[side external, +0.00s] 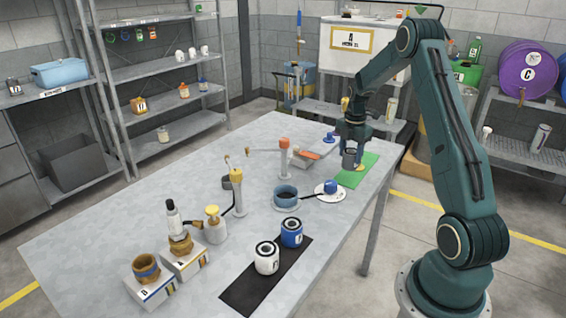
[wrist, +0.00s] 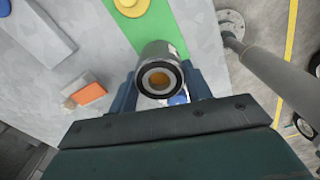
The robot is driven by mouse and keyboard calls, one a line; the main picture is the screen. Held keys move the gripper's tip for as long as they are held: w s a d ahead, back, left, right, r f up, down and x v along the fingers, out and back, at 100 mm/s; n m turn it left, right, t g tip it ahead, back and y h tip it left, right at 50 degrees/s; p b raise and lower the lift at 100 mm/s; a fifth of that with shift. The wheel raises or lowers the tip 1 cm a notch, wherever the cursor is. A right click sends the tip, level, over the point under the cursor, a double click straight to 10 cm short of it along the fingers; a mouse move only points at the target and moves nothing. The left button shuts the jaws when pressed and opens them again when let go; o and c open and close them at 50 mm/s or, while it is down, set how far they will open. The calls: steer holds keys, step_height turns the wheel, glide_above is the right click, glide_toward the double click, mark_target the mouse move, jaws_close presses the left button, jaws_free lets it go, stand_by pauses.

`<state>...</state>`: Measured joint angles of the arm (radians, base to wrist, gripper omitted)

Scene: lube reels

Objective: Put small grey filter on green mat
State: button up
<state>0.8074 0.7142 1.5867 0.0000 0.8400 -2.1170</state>
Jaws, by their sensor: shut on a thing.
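The small grey filter (side external: 349,159) is a short grey cylinder. In the wrist view its dark-rimmed end with an orange centre (wrist: 160,80) faces the camera. My gripper (side external: 354,147) is shut on it, with blue fingers on either side in the wrist view (wrist: 163,88). The green mat (side external: 371,163) lies at the far right of the table. In the wrist view the filter overlaps the near end of the mat (wrist: 147,28). I cannot tell whether the filter touches the mat. A yellow item (wrist: 131,5) is on the mat.
A white plate (side external: 322,193) with a blue piece lies near the mat. A blue-grey cup (side external: 286,195) and an orange-topped post (side external: 284,158) stand further left. A grey block with an orange piece (wrist: 88,94) is beside my gripper.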

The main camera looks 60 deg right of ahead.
mark_target(349, 163)
steer(key=shift+f, duration=2.05)
steer(key=shift+f, duration=0.15)
steer(key=o, duration=1.1)
step_height(349, 163, up, 11)
steer(key=shift+r, duration=0.65)
